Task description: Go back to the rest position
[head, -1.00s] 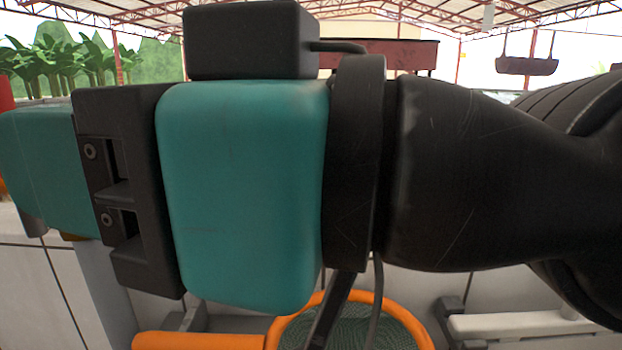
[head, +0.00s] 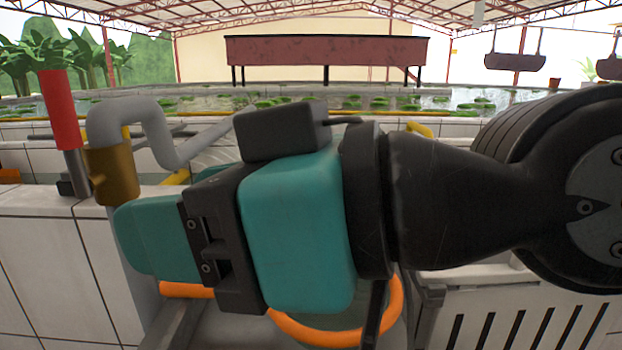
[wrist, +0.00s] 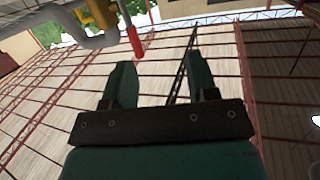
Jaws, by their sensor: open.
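My gripper (head: 150,236) shows in the head view as a teal and black body lying across the middle, with its teal finger end toward the left. In the wrist view my gripper (wrist: 160,82) points up at the roof, with two teal fingers spread apart and nothing between them. It is open and empty. My black arm comes in from the right in the head view and hides part of what lies behind it.
A grey bent pipe (head: 160,125) with a brass fitting (head: 112,175) and a red handle (head: 59,110) stands left, close to my gripper. An orange hoop (head: 385,310) lies below. A pond (head: 450,99) with lily pads and a dark red raised trough (head: 325,50) are behind.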

